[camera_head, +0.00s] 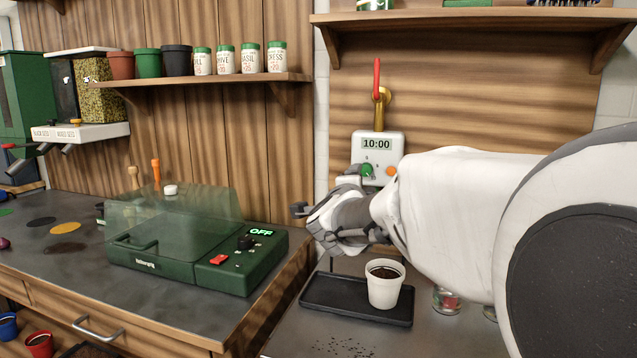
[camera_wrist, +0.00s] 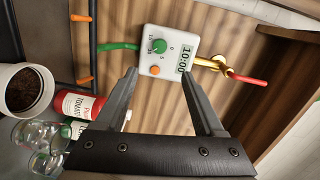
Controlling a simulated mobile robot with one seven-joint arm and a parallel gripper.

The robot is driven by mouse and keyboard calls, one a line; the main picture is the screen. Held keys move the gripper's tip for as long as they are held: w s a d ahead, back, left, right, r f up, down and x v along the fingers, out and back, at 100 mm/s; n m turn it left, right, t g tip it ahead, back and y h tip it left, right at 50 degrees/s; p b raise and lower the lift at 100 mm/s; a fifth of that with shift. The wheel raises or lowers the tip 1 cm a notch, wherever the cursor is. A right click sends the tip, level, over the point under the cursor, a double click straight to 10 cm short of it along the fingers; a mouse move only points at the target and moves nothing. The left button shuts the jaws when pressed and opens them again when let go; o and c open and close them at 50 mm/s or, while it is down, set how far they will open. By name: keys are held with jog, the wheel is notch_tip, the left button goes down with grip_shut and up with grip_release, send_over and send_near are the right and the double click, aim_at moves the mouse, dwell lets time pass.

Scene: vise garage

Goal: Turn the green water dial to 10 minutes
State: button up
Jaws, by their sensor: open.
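The green water dial (camera_head: 366,170) is on a white timer box (camera_head: 385,148) fixed to the wooden wall panel. The box's display reads 10:00. In the wrist view the green dial (camera_wrist: 158,46) and the timer box (camera_wrist: 168,52) appear rotated, beyond my fingertips. An orange button (camera_wrist: 154,70) sits beside the dial. My gripper (camera_head: 308,222) is open and empty in front of the wall, lower left of the box and apart from the dial. Its two spread fingers (camera_wrist: 162,90) show in the wrist view, with nothing between them.
A white pot of soil (camera_head: 385,285) stands on a black tray (camera_head: 350,302) below my arm. A green propagator (camera_head: 190,255) with a clear lid is to the left. A brass tap with a red handle (camera_head: 377,80) rises above the timer. A tomato seed can (camera_wrist: 78,104) and glass jars are nearby.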

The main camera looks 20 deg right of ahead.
jog(key=shift+v, duration=1.25)
jog(key=s+a+f+n+g+y, duration=0.2)
jog(key=s+a+f+n+y, duration=0.3)
jog(key=s+a+n+y, duration=0.65)
jog(key=s+f+n+g+h, duration=0.1)
jog(key=s+f+n+g, duration=0.2)
jog(key=s+f+n, duration=0.35)
jog(key=s+f+n+g+h, duration=0.2)
jog(key=s+f+n+g, duration=0.2)
jog(key=s, duration=0.5)
notch_tip(320, 180, up, 24)
jog(key=s+p, duration=0.1)
jog(key=p, duration=2.4)
jog(key=shift+s+d+n, duration=0.25)
jog(key=shift+n, duration=0.15)
